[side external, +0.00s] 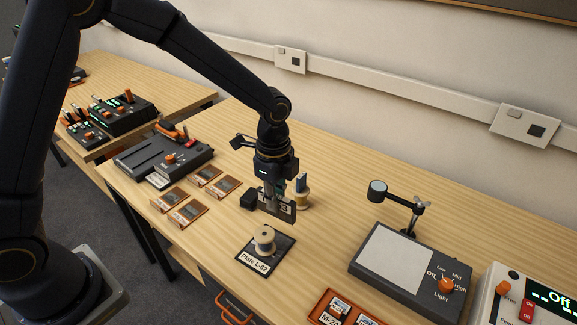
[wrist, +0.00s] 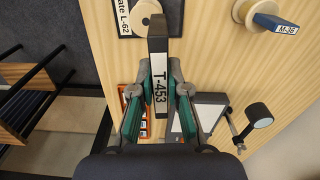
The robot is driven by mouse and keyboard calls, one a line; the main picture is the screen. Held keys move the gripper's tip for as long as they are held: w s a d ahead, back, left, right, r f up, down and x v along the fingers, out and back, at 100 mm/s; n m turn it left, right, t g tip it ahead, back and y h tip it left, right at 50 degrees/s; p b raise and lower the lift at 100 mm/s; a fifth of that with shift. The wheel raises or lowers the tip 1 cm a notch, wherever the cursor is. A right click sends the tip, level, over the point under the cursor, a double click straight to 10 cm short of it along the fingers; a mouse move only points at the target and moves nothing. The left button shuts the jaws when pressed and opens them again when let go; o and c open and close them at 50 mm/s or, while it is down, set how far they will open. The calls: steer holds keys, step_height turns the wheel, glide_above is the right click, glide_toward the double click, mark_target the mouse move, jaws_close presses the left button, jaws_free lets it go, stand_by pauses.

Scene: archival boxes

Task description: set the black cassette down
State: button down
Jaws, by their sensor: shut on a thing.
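The black cassette (side external: 284,209) is held in my gripper (side external: 272,190) above the table, right behind the spool on the black plate. In the wrist view the cassette (wrist: 158,58) shows edge-on, with the white label "T-453". My gripper (wrist: 159,88) is shut on it, one green-padded finger on each side. The side view does not show clearly how high it is above the wood. A small black block (side external: 249,199) is just left of the cassette in the side view; I cannot tell whether it stands apart.
A wooden spool (side external: 264,238) stands on the plate marked "Plate L-62" (side external: 252,264). Another spool (side external: 303,200) holds a blue piece marked "M-36" (wrist: 276,23). A light panel (side external: 388,258), orange tray (side external: 318,312), brown frames (side external: 187,212) and a dark deck (side external: 150,158) surround it. Bare wood lies between.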

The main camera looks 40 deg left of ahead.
mark_target(289, 222)
steer(key=d, duration=0.2)
steer(key=d+m, duration=0.1)
steer(key=shift+s+d, duration=0.2)
steer(key=shift+d, duration=0.2)
steer(key=w+d+f, duration=0.1)
steer(key=w+f, duration=0.2)
steer(key=w, duration=0.1)
steer(key=w+d+f, duration=0.1)
steer(key=w+f, duration=0.1)
steer(key=w, duration=0.1)
steer(key=w+d+f, duration=0.2)
steer(key=w+f, duration=0.1)
steer(key=w, duration=0.1)
steer(key=shift+w+f, duration=0.45)
steer(key=shift+f, duration=0.05)
steer(key=shift+w+f, duration=0.15)
steer(key=shift+f, duration=1.55)
steer(key=shift+f, duration=0.1)
steer(key=c, duration=1.2)
jaws_free()
steer(key=shift+o, duration=0.2)
